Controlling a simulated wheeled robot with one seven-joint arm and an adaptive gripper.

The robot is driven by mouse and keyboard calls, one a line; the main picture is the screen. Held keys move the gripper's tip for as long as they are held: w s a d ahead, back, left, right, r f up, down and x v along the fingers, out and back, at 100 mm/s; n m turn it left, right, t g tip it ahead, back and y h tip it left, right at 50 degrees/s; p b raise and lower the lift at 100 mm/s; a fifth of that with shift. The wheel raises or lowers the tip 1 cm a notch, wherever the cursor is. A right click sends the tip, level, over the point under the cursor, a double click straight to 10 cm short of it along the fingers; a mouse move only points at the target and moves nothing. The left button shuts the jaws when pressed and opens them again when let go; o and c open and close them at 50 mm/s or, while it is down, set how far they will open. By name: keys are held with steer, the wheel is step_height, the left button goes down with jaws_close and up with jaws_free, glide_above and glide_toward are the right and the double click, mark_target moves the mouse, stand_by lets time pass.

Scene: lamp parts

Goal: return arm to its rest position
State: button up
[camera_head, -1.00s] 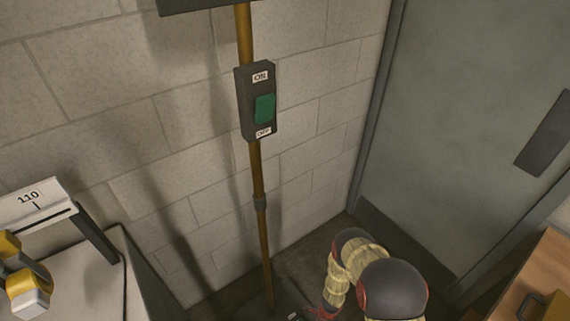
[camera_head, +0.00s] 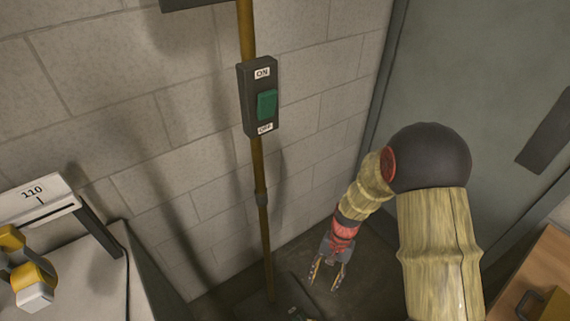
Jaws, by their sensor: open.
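My arm rises from the bottom right of the head view, bends at a dark round joint, and reaches down and left. My gripper (camera_head: 327,284) is at its end, pointing down over the dark floor, with its two fingers apart and nothing between them. It is to the right of the lower part of a brass lamp pole (camera_head: 264,235) and apart from it in the picture. The pole carries a dark switch box (camera_head: 258,97) with a green rocker between ON and OFF labels.
A pale table (camera_head: 85,275) at the lower left holds a device marked 110 (camera_head: 36,195) and a yellow object (camera_head: 28,275). A wooden surface (camera_head: 545,270) is at the lower right. A grey door (camera_head: 500,90) is behind my arm. A block wall (camera_head: 110,120) is behind the pole.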

steer(key=s+d+r+n+t, duration=0.1)
steer(key=s+d+r+t, duration=0.1)
steer(key=r, duration=1.1)
steer(key=s+d+r+n+t+h, duration=0.1)
steer(key=s+r+t, duration=0.3)
steer(key=r, duration=0.9)
steer(key=s+d+r+n+t+h, duration=0.1)
steer(key=s+r, duration=0.4)
steer(key=r, duration=0.8)
steer(key=shift+d+n+t+p, duration=0.45)
steer(key=shift+d+n+t, duration=0.45)
steer(key=shift+d+t, duration=0.25)
steer(key=shift+c, duration=0.8)
